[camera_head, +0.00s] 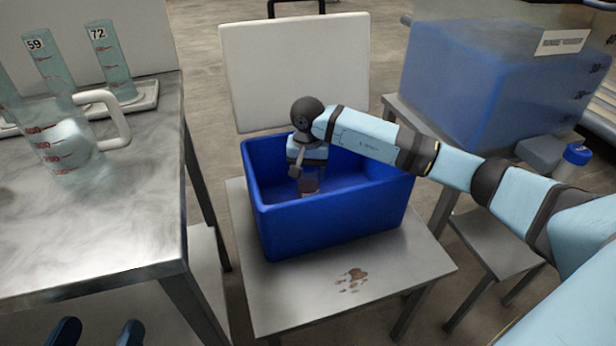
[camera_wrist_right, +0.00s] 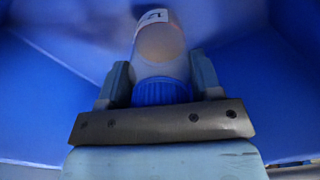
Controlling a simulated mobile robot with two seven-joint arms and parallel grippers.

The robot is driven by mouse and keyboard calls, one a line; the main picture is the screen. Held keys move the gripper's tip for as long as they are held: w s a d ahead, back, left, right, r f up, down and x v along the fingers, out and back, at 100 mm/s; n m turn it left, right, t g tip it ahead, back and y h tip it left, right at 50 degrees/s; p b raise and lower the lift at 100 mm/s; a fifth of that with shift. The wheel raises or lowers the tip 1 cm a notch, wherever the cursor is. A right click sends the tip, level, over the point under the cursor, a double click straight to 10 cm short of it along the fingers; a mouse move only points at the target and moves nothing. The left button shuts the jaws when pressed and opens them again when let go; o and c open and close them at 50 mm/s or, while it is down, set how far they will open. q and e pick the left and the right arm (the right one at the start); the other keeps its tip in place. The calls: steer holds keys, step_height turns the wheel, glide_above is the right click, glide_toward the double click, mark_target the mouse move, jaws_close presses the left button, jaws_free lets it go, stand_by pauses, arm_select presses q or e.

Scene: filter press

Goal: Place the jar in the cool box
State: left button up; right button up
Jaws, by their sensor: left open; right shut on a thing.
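The cool box (camera_head: 330,215) is a blue open box on a small grey table, its white lid (camera_head: 297,70) raised at the back. My right arm reaches over its right wall, and the right gripper (camera_head: 306,174) points down inside it. In the right wrist view the gripper (camera_wrist_right: 160,80) is shut on the jar (camera_wrist_right: 160,42), with one finger on each side. The jar has a blue cap and a white label; blue walls surround it. In the head view the jar (camera_head: 309,186) is small and partly hidden. My left gripper (camera_head: 98,333) is open and empty at the bottom left.
A steel table (camera_head: 90,220) on the left holds a jug (camera_head: 65,135) and graduated cylinders (camera_head: 110,60). A big blue translucent tank (camera_head: 495,85) stands at the right, with a blue-capped bottle (camera_head: 574,160) near it. A brown stain (camera_head: 352,280) marks the small table's front.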

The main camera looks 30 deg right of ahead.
steer(key=shift+f, duration=0.4)
steer(key=shift+r, duration=0.1)
steer(key=shift+f, duration=0.2)
steer(key=o, duration=1)
